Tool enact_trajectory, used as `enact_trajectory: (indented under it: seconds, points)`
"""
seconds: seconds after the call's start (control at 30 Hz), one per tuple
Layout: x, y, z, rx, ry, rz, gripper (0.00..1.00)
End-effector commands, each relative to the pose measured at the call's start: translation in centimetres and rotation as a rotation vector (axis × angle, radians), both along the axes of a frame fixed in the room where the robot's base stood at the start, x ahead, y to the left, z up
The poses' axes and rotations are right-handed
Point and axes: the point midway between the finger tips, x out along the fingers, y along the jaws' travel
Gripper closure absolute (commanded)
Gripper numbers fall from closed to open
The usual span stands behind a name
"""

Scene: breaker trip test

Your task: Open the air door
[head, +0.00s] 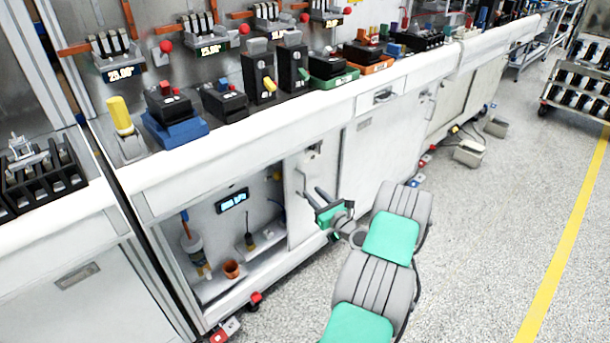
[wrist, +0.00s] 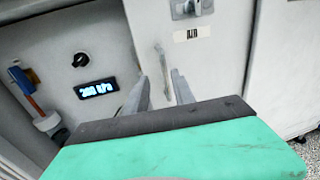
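The air door appears to be the pale panel (head: 303,204) on the lower cabinet front, at the right of an open compartment (head: 222,262). In the wrist view the panel (wrist: 218,62) carries a slim upright handle (wrist: 163,62), with a metal latch (wrist: 192,8) and a small label above it. My gripper (head: 315,193) is in front of the panel. In the wrist view the fingers of my gripper (wrist: 160,82) are apart, and the handle's lower end shows between them. I cannot tell whether they touch it. Nothing is visibly held.
The compartment holds a lit display (head: 232,201), a blue-topped fitting (head: 193,245) and an orange cup (head: 232,269). Above, the white bench (head: 235,132) carries several breakers.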

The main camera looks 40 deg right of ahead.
Motion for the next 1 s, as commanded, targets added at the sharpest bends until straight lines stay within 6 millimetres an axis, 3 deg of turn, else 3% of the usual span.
enact_trajectory:
  seconds: [0.13, 0.5, 0.8, 1.0]
  points:
    - [0.6, -0.9, -0.2, 0.04, -0.024, -0.024, 0.69]
    - [6.7, -1.9, -0.2, 0.036, -0.021, -0.022, 0.69]
    - [7.1, -2.0, -0.2, 0.037, -0.019, -0.023, 0.7]
    - [7.1, -1.9, -0.2, 0.036, -0.019, -0.023, 0.86]
